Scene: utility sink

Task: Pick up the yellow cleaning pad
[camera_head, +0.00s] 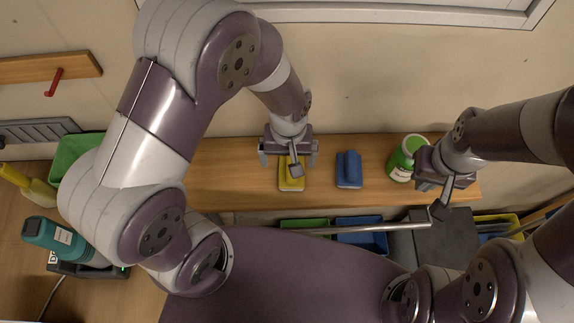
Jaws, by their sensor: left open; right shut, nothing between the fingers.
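The yellow cleaning pad (291,184) lies on the wooden shelf (225,182) along the wall. My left gripper (289,160) is directly over it from above, open, and hides the pad's far part. I cannot tell whether the fingers touch the pad.
Green (304,225) and blue (362,238) trays sit below the shelf's front edge, near a metal bar (375,228).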

